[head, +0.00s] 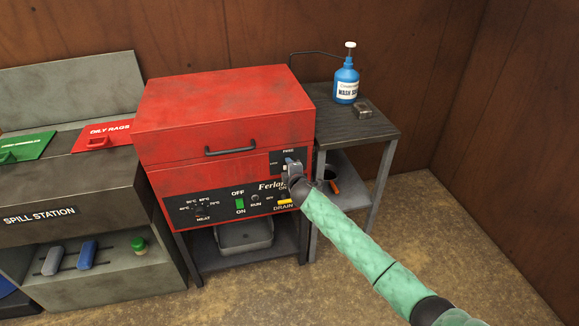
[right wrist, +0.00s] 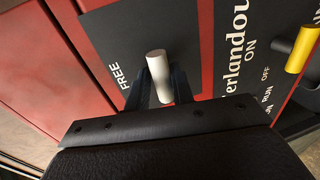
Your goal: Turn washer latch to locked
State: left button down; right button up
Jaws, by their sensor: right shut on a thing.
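The red washer (head: 225,100) stands against the wall with its lid down. A dark latch plate (head: 275,158) is on the right of its front. In the right wrist view the latch handle (right wrist: 159,72) is a pale metal cylinder beside the word FREE. My right gripper (head: 291,168) is at the plate; in its wrist view the dark fingers (right wrist: 161,88) are shut on the latch handle, one on each side. In the head view the gripper hides most of the handle. My left gripper is in neither view.
Below the latch are a green switch (head: 239,204) and a yellow drain handle (head: 285,201). A side table (head: 375,128) with a blue bottle (head: 346,84) stands close on the right. The spill station (head: 85,190) stands on the left. Open floor lies in front.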

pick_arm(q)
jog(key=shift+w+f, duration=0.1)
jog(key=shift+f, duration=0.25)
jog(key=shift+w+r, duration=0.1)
pick_arm(e)
jog(key=o, duration=0.7)
jog(key=shift+c, duration=0.2)
